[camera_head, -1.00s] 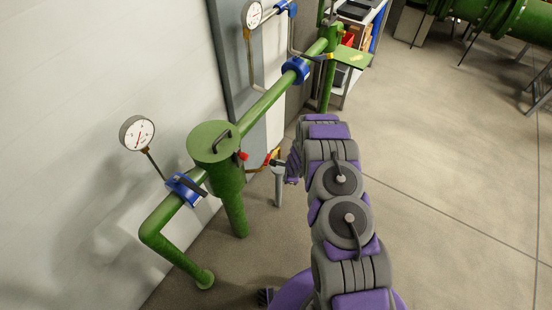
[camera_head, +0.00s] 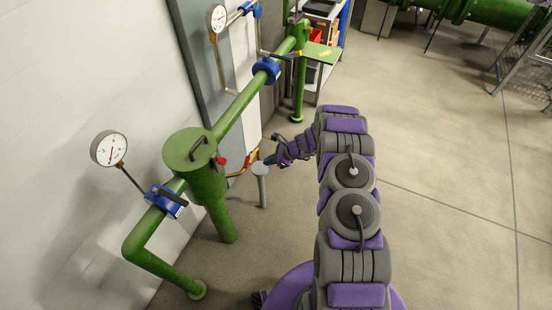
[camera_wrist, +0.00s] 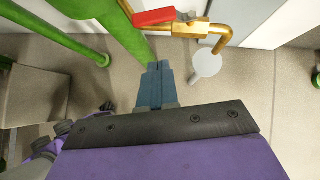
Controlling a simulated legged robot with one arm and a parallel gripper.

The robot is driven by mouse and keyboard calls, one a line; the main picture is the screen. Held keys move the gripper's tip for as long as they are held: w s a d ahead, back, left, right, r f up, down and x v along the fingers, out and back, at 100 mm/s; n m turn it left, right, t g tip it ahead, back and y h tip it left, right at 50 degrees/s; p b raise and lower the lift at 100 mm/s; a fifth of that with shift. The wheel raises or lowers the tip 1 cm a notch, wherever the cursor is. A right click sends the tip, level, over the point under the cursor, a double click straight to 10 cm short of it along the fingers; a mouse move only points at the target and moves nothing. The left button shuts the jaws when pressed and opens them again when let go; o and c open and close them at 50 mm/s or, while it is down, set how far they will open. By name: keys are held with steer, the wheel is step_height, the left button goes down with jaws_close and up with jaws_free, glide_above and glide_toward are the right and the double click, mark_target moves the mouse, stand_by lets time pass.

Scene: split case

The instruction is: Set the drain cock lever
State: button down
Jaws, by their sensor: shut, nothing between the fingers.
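The drain cock has a red lever (camera_wrist: 153,17) on a brass valve and pipe (camera_wrist: 190,28), at the top of the wrist view. The lever lies roughly along the pipe there. In the head view the brass pipe (camera_head: 238,173) comes off the green vessel (camera_head: 195,165). My gripper (camera_wrist: 159,66) is shut and empty, below the lever in the wrist view and apart from it. In the head view my gripper (camera_head: 268,160) is beside the pipe's outlet end. The lever is small in the head view, so its exact angle is unclear there.
A grey drain stand (camera_head: 262,190) with a round top stands under the brass outlet, close to my gripper. Green piping with blue flanges (camera_head: 266,71) and gauges (camera_head: 109,148) runs along the wall. Open floor (camera_head: 440,170) lies to the right.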

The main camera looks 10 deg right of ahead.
mark_target(248, 160)
steer(key=w+a+f+b, duration=0.1)
steer(key=w+a+f, duration=0.1)
steer(key=a, duration=0.3)
steer(key=shift+w+a, duration=0.25)
steer(key=shift+s+a+p, duration=0.1)
steer(key=shift+a+p, duration=0.65)
steer(key=shift+a, duration=0.15)
steer(key=shift+d, duration=0.1)
